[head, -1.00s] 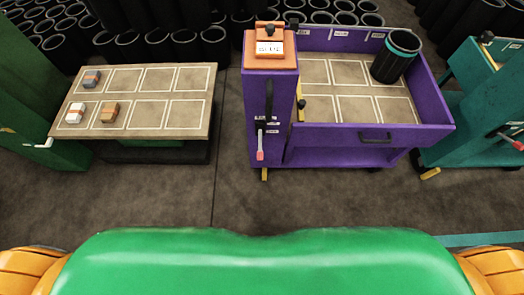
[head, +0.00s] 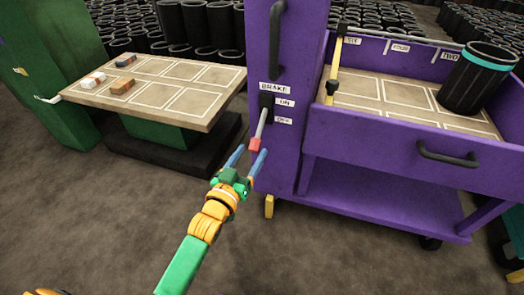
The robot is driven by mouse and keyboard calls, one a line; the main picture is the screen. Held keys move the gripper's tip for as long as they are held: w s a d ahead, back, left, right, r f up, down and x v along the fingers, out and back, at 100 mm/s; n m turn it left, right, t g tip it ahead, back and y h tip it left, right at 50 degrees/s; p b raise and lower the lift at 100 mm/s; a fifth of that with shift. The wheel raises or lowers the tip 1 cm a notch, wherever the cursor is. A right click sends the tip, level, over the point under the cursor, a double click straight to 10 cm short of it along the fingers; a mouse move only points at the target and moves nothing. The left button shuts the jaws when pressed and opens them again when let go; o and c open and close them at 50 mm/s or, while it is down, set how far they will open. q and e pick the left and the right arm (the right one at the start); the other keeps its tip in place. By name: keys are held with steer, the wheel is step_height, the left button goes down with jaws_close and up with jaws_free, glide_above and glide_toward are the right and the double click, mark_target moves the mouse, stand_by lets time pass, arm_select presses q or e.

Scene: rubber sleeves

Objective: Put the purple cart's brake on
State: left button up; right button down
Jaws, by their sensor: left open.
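The purple cart (head: 385,150) stands at right, with a tall post at its left end. On the post, a brake lever (head: 262,124) with a grey rod and red tip (head: 255,145) hangs downward from a black mount. Labels beside it read BRAKE, ON above and OFF below; the lever points down, toward the OFF side. My left gripper (head: 250,153) is open below the lever, its two blue fingers pointing up on either side of the red tip. I cannot tell whether they touch it. My right gripper is out of view.
A low table (head: 150,90) with marked squares and several small blocks stands at left. A black sleeve with a teal band (head: 478,80) stands in the cart's tray. Several black sleeves fill the back. The floor (head: 110,215) in front is clear.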

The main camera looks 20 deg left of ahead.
mark_target(259, 138)
arm_select(q)
steer(key=w, duration=0.1)
steer(key=w+b, duration=0.1)
steer(key=w, duration=0.1)
steer(key=w+b, duration=0.1)
steer(key=w, duration=0.1)
steer(key=shift+w+d+f, duration=0.1)
steer(key=shift+d, duration=0.2)
steer(key=shift+w, duration=0.45)
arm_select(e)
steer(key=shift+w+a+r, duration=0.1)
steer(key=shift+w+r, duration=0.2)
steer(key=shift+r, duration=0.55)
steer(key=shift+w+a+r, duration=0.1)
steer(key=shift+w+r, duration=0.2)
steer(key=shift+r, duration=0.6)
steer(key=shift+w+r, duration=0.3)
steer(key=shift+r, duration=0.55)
arm_select(q)
steer(key=shift+c, duration=0.3)
jaws_close()
steer(key=shift+d, duration=0.1)
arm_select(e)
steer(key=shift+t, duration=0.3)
